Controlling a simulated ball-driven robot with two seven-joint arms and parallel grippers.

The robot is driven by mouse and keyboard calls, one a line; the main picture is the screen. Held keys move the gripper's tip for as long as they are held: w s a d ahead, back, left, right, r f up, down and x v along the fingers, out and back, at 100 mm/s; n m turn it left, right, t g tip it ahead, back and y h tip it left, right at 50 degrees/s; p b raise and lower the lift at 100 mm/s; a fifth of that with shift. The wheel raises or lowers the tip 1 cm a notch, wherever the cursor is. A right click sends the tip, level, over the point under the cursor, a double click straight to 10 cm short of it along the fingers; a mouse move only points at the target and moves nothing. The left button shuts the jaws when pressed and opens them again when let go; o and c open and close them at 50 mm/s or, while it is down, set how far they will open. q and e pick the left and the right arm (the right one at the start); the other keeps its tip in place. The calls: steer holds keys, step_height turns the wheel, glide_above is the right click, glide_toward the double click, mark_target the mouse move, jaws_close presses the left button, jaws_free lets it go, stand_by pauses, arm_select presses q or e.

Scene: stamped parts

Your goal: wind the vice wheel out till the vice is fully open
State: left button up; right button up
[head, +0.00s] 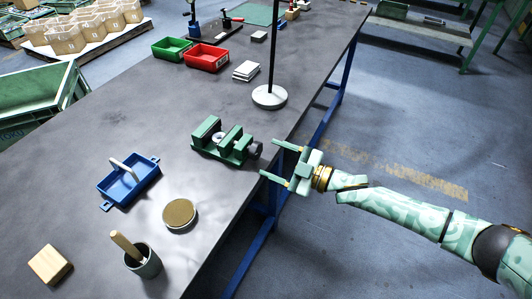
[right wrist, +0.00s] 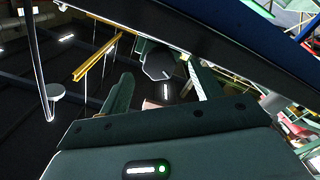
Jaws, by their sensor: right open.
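The green vice (head: 207,131) stands on the grey bench near its right edge. A gap shows between its jaws, with a light round part in it. Its dark wheel (head: 256,150) is on the end facing right, toward my right gripper. My right gripper (head: 268,158) is open and empty just right of the wheel, fingers pointing at it and apparently short of it. In the right wrist view a dark, many-sided disc, seemingly the wheel (right wrist: 158,65), shows between the fingertips. My left gripper is not in view.
On the bench are a blue tray (head: 146,187), a round tan-topped disc (head: 180,213), a cup with a wooden handle (head: 146,265), a wooden block (head: 50,264) and a pole on a white base (head: 269,97). Red (head: 207,61) and green (head: 171,51) bins stand further back.

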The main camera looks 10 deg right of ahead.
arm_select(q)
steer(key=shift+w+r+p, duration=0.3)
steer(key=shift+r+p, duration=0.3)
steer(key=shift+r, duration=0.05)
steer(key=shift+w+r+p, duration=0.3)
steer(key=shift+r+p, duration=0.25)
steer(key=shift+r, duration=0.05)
arm_select(e)
steer(key=v, duration=1.3)
steer(key=shift+o, duration=0.2)
steer(key=shift+s+d, duration=0.1)
